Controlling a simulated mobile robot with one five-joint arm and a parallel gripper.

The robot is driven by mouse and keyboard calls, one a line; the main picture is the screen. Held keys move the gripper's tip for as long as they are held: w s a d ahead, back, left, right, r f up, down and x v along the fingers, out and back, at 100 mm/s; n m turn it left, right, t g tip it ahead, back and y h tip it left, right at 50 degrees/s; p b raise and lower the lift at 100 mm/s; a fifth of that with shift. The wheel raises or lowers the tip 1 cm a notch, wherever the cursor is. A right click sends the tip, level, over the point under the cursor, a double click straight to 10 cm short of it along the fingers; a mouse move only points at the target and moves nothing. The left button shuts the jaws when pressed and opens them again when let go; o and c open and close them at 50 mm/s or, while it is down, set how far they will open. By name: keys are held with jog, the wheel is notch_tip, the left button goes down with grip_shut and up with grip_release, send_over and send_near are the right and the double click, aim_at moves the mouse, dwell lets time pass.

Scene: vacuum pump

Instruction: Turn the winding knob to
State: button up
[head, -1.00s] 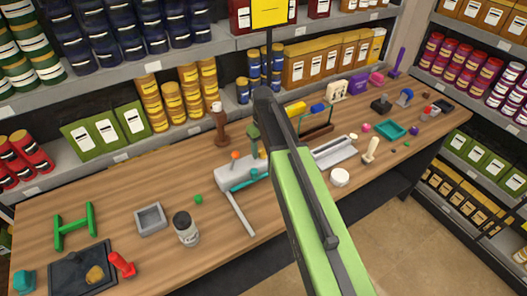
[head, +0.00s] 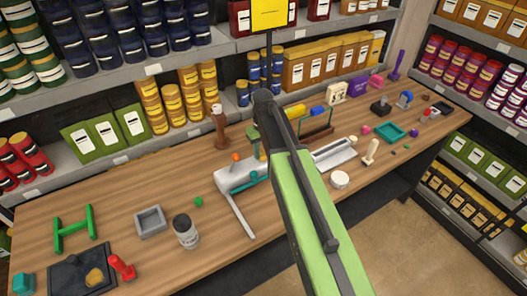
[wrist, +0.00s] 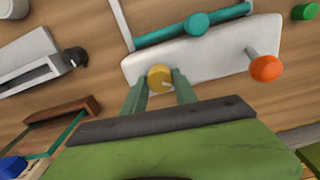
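A white pump body with a teal cylinder (wrist: 195,25) across it lies on the wooden table; the white body also shows in the head view (head: 232,180). A round yellow knob (wrist: 160,77) with a pale mark sits near one end of it. An orange ball-topped lever (wrist: 266,68) stands toward the other end. My gripper (wrist: 160,80) has its two green fingers on either side of the yellow knob, very close to it. Whether they press on it cannot be told. In the head view my arm partly hides this end of the pump.
A small brown-framed glass stand (wrist: 62,125) and a light grey tool with a dark knob (wrist: 73,57) lie near my gripper. A jar (head: 185,230) and a grey square tray (head: 150,221) stand on the left of the table. Stocked shelves rise behind.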

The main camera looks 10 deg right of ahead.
aim_at(263, 153)
jog(key=o, duration=0.4)
jog(key=shift+r, duration=0.1)
notch_tip(263, 153, up, 17)
jog(key=p, duration=1.7)
jog(key=s+f+m+b, duration=0.1)
jog(key=s+f+b, duration=0.3)
jog(key=f+b, duration=0.2)
jog(key=s+f+b, duration=0.5)
jog(key=f+b, duration=0.2)
jog(key=s+f+m+b, duration=0.1)
jog(key=s+f+b, duration=0.4)
jog(key=f+b, duration=0.2)
jog(key=shift+d+m, duration=0.2)
jog(key=shift+m, duration=0.1)
jog(key=shift+s+f, duration=0.25)
jog(key=shift+s, duration=0.05)
jog(key=shift+r, duration=0.2)
